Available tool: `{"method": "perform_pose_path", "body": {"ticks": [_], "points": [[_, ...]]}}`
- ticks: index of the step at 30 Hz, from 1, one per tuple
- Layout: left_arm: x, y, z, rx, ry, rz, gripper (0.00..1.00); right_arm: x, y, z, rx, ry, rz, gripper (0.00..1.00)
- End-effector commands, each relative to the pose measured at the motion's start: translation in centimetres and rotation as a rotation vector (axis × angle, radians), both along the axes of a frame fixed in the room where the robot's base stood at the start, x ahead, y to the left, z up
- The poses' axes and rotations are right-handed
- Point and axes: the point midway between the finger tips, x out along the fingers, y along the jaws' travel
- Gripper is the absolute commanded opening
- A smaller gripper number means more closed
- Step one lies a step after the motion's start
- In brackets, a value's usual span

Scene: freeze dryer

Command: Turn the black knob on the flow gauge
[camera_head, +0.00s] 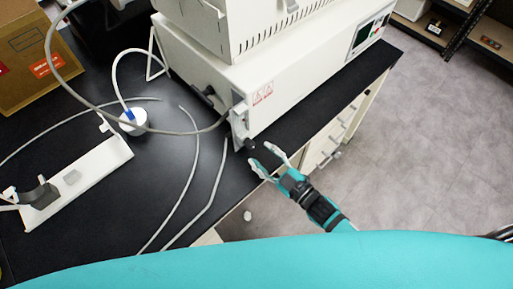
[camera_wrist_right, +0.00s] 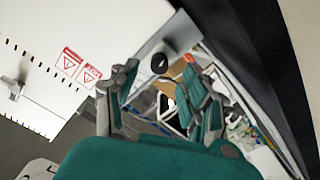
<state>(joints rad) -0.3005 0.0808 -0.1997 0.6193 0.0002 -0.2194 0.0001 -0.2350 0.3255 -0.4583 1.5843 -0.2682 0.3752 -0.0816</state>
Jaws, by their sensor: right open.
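The flow gauge (camera_head: 239,118) is a small upright fitting on the near left corner of the white freeze dryer. Its black knob (camera_head: 249,144) sticks out low at its base, towards me. The knob also shows as a round black disc in the right wrist view (camera_wrist_right: 160,63). My right gripper (camera_head: 260,155) is open and empty, with its fingertips just short of the knob. In the wrist view the knob appears between the two fingertips (camera_wrist_right: 160,72); I see no contact. My left gripper is not in view.
The white freeze dryer (camera_head: 285,85) stands on the black bench (camera_head: 170,185). Grey tubing (camera_head: 200,208) lies across the bench to the left of the gauge. A white stand (camera_head: 90,172) and a cardboard box (camera_head: 28,62) are farther left. Open floor lies right.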

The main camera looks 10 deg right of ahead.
Motion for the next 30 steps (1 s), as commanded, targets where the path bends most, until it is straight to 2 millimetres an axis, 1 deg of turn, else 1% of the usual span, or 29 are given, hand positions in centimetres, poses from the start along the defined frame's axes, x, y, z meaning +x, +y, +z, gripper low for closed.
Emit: {"method": "perform_pose_path", "body": {"ticks": [1, 6, 9, 12, 17, 30], "points": [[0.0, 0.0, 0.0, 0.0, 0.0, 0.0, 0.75, -1.1, -0.8, -0.1, -0.001, 0.003, 0.0, 0.47], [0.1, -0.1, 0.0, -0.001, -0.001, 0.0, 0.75, -4.0, -2.9, -0.1, -0.003, 0.002, 0.0, 0.47], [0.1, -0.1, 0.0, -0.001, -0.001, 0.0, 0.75, -5.3, -3.8, -0.1, -0.002, 0.003, 0.0, 0.47], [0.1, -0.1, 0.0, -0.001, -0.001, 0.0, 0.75, -6.1, -4.4, -0.1, -0.001, 0.002, 0.0, 0.47], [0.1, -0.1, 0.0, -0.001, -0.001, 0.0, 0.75, -6.6, -4.8, 0.0, 0.0, 0.0, 0.0, 0.47], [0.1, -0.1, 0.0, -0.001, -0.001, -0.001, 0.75, -6.6, -4.8, 0.0, -0.001, -0.001, 0.0, 0.47]]}}
